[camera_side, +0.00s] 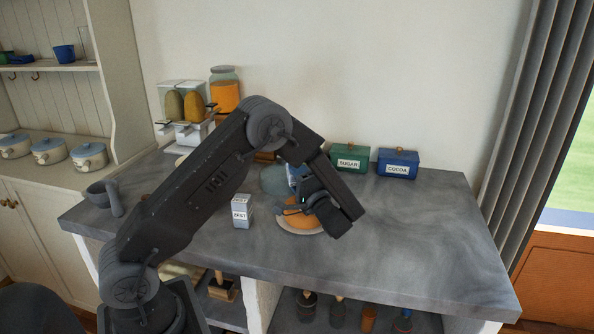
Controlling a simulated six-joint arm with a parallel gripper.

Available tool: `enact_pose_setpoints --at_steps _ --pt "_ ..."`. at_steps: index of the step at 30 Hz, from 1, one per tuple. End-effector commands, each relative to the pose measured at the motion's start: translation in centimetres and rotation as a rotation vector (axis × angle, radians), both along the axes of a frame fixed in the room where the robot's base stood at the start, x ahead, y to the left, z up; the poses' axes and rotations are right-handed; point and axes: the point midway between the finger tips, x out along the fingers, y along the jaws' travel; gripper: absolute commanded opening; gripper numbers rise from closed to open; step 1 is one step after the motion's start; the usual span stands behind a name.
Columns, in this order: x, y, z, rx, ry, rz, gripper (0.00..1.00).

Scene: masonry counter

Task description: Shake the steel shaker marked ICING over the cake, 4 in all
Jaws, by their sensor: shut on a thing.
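A round orange-brown cake (300,219) sits on a pale plate (308,234) near the middle of the counter. My gripper (305,206) is directly over the cake, close above it, and partly covers it. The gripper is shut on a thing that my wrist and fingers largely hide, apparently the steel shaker. I cannot read an ICING label on it or tell its tilt. A steel-and-white container marked ZEST (241,213) stands upright on the counter, left of the cake and apart from it.
A green SUGAR box (348,159) and a blue COCOA box (397,164) stand at the back right. Jars, including an orange-filled one (225,95), stand at the back left. A grey mortar (98,194) is at the far left. The counter's right side (430,235) is clear.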

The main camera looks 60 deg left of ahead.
Motion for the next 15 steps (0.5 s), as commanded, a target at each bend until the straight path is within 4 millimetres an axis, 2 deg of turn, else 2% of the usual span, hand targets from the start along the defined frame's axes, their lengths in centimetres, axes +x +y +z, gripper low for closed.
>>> enact_pose_setpoints --at_steps 7,15 --pt "0.0 0.0 0.5 0.001 -0.002 0.0 0.2" --pt "0.0 0.0 2.8 0.0 -0.003 -0.002 0.2"
